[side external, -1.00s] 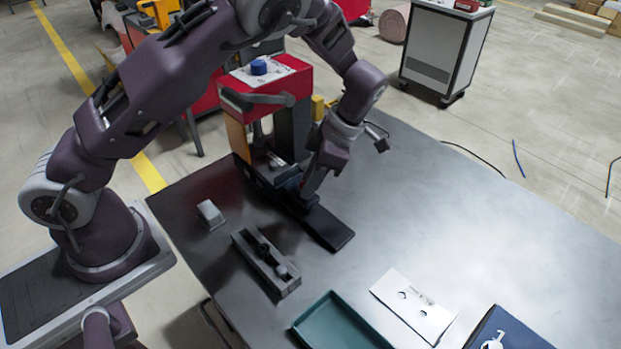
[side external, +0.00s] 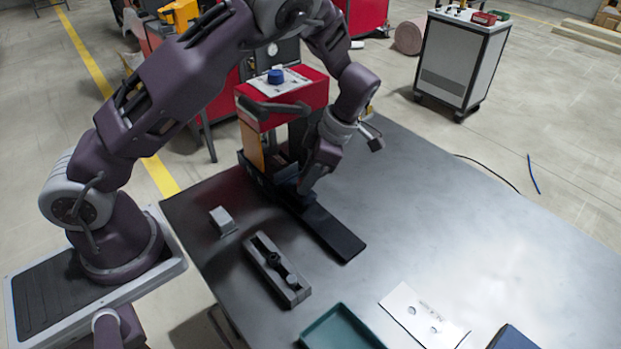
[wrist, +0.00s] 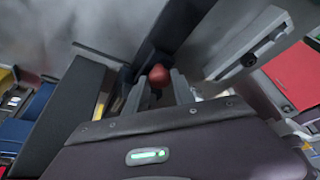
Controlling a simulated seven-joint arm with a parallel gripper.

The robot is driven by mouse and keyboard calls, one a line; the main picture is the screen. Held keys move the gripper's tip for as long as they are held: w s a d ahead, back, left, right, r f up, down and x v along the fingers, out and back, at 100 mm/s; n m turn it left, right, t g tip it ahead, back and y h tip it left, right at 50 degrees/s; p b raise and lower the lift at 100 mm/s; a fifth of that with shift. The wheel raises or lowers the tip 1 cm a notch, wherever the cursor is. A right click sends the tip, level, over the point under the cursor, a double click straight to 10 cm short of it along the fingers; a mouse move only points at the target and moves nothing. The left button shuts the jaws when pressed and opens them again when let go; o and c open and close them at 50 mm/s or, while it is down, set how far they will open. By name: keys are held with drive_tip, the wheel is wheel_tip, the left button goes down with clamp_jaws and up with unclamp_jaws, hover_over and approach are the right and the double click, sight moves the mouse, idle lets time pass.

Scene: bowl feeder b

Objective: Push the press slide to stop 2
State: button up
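The red press (side external: 311,93) with a blue knob on top stands at the back left of the table. A long dark slide rail (side external: 333,236) runs out of its base toward the front right. My gripper (side external: 304,190) is low over the rail, close to the press opening; its fingertips are hard to make out there. In the wrist view, a round red knob (wrist: 159,75) lies between the two grey fingers of my gripper (wrist: 158,88). The fingers are apart, with gaps beside the knob. Stop marks are not readable.
A grey fixture with a slot (side external: 276,268), a small grey block (side external: 222,220), a green tray (side external: 340,327) and a white card (side external: 425,316) lie in front. The right side of the table (side external: 480,235) is clear.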

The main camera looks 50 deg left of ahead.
drive_tip(key=o, duration=0.4)
drive_tip(key=shift+o, duration=0.2)
drive_tip(key=shift+r, duration=0.1)
drive_tip(key=v, duration=0.7)
